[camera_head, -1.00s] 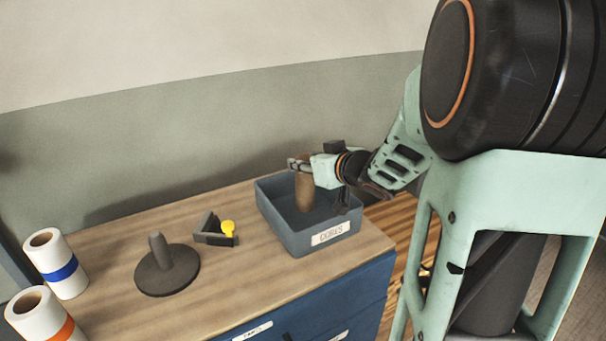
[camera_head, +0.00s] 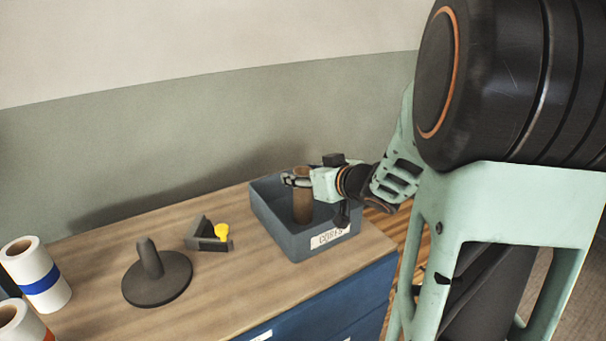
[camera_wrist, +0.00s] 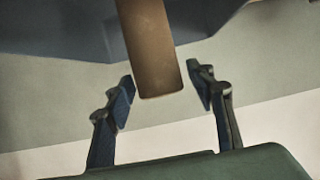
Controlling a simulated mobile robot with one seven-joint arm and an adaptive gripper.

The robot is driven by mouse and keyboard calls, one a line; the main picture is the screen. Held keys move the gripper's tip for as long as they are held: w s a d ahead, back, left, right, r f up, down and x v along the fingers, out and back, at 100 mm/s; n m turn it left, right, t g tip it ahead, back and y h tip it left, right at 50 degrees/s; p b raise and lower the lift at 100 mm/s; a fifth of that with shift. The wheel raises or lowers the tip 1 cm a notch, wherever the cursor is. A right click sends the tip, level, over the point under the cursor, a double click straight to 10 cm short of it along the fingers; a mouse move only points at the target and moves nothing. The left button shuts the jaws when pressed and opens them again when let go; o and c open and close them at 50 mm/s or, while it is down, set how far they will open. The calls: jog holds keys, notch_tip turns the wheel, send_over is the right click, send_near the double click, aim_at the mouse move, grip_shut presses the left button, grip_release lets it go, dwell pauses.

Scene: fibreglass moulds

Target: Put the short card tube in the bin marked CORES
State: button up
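The short brown card tube (camera_head: 302,208) stands roughly upright inside the blue-grey bin marked CORES (camera_head: 284,243). My gripper (camera_head: 290,181) reaches in from the right, over the bin, at the tube's upper part. In the wrist view the tube (camera_wrist: 150,45) lies between the two fingers of my gripper (camera_wrist: 165,86), with a narrow gap showing on each side. The fingers look open around it.
The bin sits at the right end of a wooden bench top (camera_head: 215,290). Left of it are a dark angled block with a yellow knob (camera_head: 212,236), a dark disc with a peg (camera_head: 157,275), and white rolls with blue (camera_head: 38,275) and orange bands. A wall stands behind.

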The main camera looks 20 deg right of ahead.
jog(key=shift+r, duration=0.1)
jog(key=shift+r, duration=0.25)
jog(key=p+v, duration=0.8)
jog(key=v, duration=0.4)
jog(key=shift+p, duration=0.3)
